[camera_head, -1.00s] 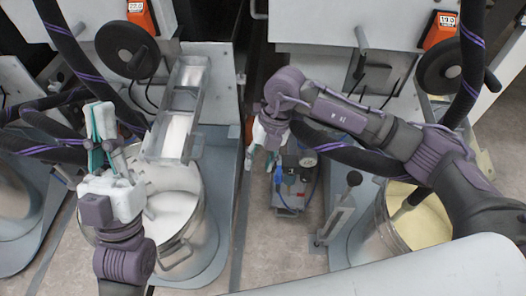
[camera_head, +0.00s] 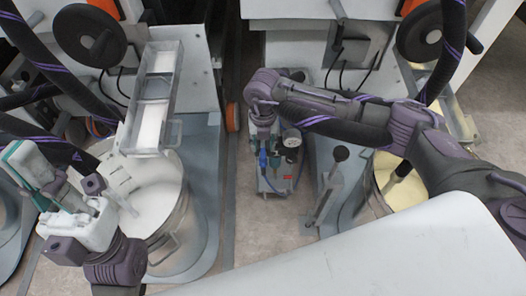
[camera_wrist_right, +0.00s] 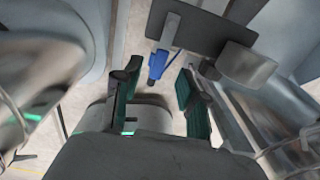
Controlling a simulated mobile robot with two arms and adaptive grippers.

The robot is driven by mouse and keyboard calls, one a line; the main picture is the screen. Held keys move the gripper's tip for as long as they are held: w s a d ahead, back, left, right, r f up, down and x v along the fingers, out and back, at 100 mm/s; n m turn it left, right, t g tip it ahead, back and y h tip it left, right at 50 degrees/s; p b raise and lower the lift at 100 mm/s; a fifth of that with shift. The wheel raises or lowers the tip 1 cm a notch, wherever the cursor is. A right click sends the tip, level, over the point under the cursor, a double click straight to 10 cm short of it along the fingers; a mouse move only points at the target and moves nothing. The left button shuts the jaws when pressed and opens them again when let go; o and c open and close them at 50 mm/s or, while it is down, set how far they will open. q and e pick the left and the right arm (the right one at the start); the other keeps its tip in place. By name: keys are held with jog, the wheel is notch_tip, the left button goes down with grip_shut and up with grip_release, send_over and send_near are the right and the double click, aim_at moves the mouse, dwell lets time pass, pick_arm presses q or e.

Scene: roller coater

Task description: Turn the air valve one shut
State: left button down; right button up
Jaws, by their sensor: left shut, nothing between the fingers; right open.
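My right gripper (camera_wrist_right: 156,84) is open and empty. My left gripper (camera_head: 30,168) is shut and empty at the far left, away from the unit.
A lever with a black knob (camera_head: 341,153) rises right of the unit. The floor in front (camera_head: 265,225) is clear.

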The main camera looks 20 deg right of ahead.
aim_at(263, 154)
jog(key=shift+f+b, duration=0.35)
jog(key=shift+f, duration=1)
grip_shut()
